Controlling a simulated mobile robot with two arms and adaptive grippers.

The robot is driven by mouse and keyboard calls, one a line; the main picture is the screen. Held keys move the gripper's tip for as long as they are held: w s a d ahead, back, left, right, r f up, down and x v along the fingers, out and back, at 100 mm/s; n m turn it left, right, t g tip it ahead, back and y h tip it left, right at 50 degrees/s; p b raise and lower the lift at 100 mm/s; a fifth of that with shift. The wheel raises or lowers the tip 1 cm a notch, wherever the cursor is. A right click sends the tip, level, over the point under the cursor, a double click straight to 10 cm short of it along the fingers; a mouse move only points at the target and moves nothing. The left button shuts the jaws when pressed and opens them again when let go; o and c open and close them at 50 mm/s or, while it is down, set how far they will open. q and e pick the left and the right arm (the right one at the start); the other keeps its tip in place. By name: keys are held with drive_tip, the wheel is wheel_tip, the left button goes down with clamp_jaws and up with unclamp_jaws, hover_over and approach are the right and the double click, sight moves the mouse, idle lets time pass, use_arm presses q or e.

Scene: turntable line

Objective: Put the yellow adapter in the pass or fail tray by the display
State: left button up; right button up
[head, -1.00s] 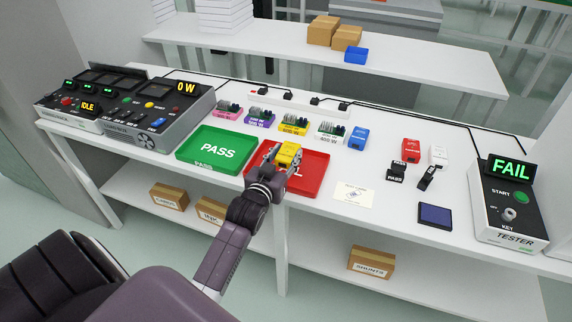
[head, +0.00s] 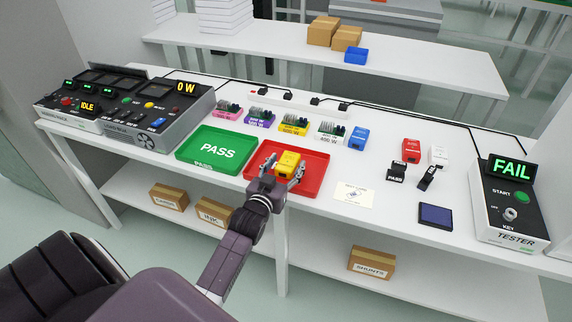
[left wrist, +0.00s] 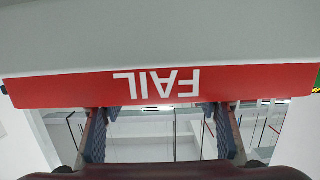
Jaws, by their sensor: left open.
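The yellow adapter (head: 287,162) is in the red fail tray (head: 318,179) in the head view. My left gripper (head: 283,174) is open at the near side of the adapter, with its fingers spread about it. Whether a finger touches it is too small to tell. In the left wrist view the open fingers stand apart below the tray's red wall (left wrist: 60,88), whose FAIL lettering is upside down; the adapter does not show there. The green pass tray (head: 216,150) is empty. The tester's display (head: 511,171) reads FAIL. My right gripper is not in view.
A grey console (head: 130,110) stands at the left of the white table. Several circuit boards on coloured bases, a blue adapter (head: 358,138), a red one (head: 411,151) and a white one (head: 438,155) lie behind and right. A white card (head: 353,195) lies right of the red tray.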

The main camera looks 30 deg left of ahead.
use_arm(q)
drive_tip(key=v, duration=1.2)
drive_tip(key=shift+d, duration=0.1)
